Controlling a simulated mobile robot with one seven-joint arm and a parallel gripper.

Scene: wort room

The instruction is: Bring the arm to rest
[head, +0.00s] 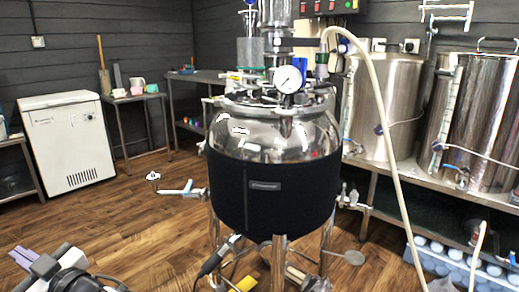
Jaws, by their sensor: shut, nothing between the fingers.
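My gripper (20,256) shows at the bottom left corner of the head view. Its purple fingers are together, with nothing seen between them. The dark wrist behind it is cut off by the lower edge of the picture. The gripper is above the wooden floor, well to the left of the steel kettle, and appears apart from everything.
A steel kettle (270,135) in a black jacket (262,205) stands on legs at the centre, with a gauge (287,79) and side valves. A pale hose (383,130) hangs at right. Steel tanks (388,105) stand behind.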

